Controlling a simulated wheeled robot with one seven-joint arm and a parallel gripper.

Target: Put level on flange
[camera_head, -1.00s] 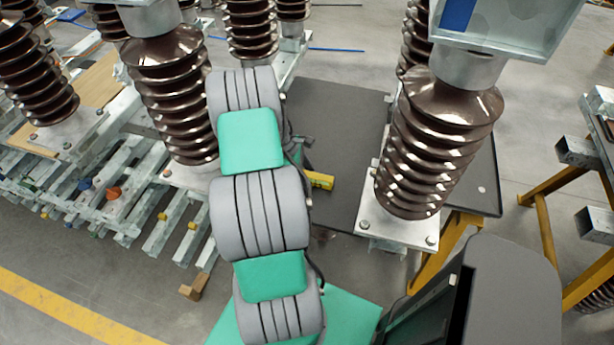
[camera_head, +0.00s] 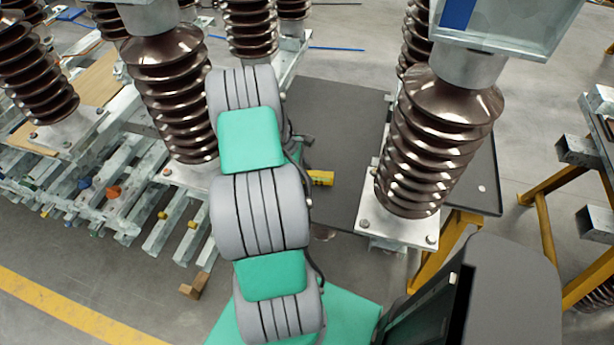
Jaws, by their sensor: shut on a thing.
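The yellow level (camera_head: 321,178) shows just right of my arm, over the dark grey tabletop. Its left part is hidden behind the arm. My gripper (camera_head: 301,145) is mostly hidden by my own arm; only small dark parts show near the level. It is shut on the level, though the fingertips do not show. A square metal flange with bolts (camera_head: 400,233) is at the foot of the brown ribbed insulator (camera_head: 437,140), to the right of the level and apart from it in the picture.
The dark grey table (camera_head: 335,115) has bare room between my arm and the right insulator. Another brown insulator (camera_head: 172,95) stands close left of my arm. Metal racks (camera_head: 110,195) fill the left. A yellow-legged stand (camera_head: 548,230) is at the right.

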